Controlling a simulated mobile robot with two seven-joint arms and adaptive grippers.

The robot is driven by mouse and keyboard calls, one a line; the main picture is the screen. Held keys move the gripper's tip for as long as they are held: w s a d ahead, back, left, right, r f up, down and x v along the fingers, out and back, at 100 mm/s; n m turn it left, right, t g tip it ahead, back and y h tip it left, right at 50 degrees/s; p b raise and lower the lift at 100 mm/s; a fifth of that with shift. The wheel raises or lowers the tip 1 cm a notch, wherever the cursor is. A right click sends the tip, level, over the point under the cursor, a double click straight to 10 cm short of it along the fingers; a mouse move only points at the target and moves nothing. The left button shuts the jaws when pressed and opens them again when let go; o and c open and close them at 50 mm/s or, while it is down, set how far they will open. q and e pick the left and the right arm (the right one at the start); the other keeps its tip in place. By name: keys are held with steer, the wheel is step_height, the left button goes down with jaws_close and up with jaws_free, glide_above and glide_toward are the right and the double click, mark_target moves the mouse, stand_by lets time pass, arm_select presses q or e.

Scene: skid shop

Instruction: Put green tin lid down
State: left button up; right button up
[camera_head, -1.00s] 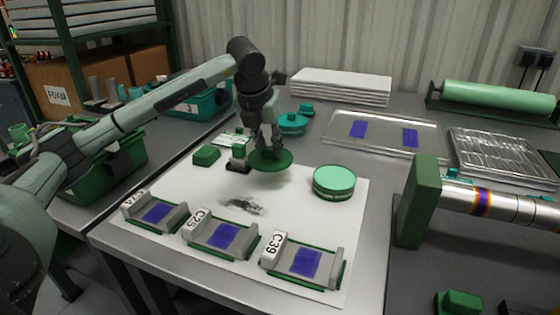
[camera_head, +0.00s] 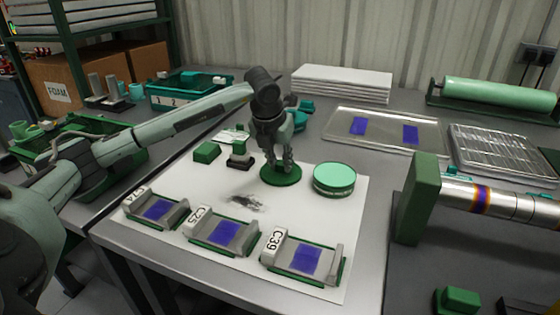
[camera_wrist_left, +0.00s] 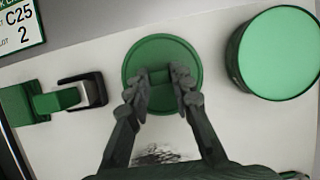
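The green tin lid (camera_head: 281,181) is a dark green disc lying flat at the white sheet, left of the round tin; no clear gap shows under it. My left gripper (camera_head: 281,164) points down over it. In the left wrist view the lid (camera_wrist_left: 190,52) has a small raised grip at its middle. The fingertips (camera_wrist_left: 160,88) stand close on both sides of this grip and appear closed on it. The light green round tin (camera_head: 334,180) stands apart to the right. My right gripper is not in view.
Three grey-green cradles (camera_head: 222,234) with blue pads line the sheet's front edge. A green block (camera_head: 207,152) and a small dark-green clamp-like piece (camera_head: 240,155) stand left of the lid.

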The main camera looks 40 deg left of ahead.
arm_select(q)
steer(key=o, duration=0.4)
steer(key=v, duration=1.2)
steer(key=shift+s+d, duration=0.1)
